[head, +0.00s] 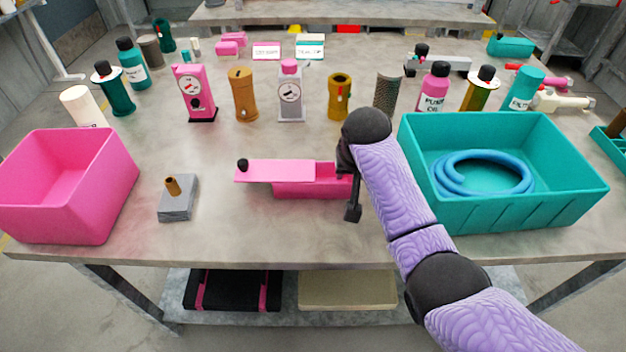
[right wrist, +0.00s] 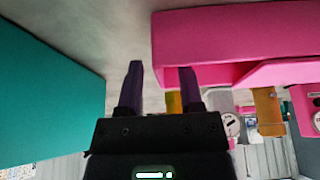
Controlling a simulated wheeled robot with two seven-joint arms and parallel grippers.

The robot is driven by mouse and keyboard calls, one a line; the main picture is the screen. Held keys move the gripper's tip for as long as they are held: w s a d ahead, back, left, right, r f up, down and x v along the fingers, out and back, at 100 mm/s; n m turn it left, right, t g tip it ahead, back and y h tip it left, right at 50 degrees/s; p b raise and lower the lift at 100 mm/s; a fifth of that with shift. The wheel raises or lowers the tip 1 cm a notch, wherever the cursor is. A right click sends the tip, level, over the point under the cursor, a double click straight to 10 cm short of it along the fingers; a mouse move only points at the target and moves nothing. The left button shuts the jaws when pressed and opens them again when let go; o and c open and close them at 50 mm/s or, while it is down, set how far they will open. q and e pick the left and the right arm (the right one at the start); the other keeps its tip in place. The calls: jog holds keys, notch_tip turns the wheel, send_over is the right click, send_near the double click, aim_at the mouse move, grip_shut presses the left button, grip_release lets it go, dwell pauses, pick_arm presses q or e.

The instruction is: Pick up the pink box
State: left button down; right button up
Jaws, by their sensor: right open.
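A long, narrow pink box (head: 300,190) lies on the table in the middle of the head view, its pink lid (head: 275,171) slid partly to the left, with a black knob at the lid's left end. My right gripper (head: 352,205) points down at the box's right end, and my arm hides part of that end. In the right wrist view my right gripper (right wrist: 161,70) is open with nothing seen held. The pink box (right wrist: 235,35) fills the upper right there, close to the right finger; I cannot tell whether they touch. My left gripper is not in view.
A teal bin (head: 520,208) with a coiled blue hose (head: 483,172) stands right of my arm. A large pink bin (head: 60,230) is at the left, a grey block (head: 178,206) with a brown peg between. Several pumps and bottles line the back. The front table strip is clear.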

jog(key=shift+f, duration=0.15)
grip_shut()
dwell(1.3)
